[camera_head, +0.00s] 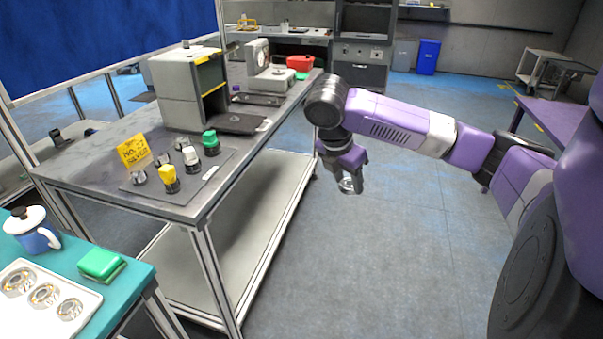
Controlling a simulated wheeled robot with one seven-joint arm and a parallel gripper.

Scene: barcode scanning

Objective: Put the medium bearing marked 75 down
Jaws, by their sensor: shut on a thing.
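My gripper (349,178) points down over the open floor, to the right of the grey workbench. It is shut on a small metal ring, the bearing (347,186), which shows just below the fingertips. The mark on the bearing is too small to read. A white tray (88,295) with several ring-shaped bearings in it lies on the teal table (140,279) at the lower left, far from my gripper.
The floor (400,260) below my arm is clear.

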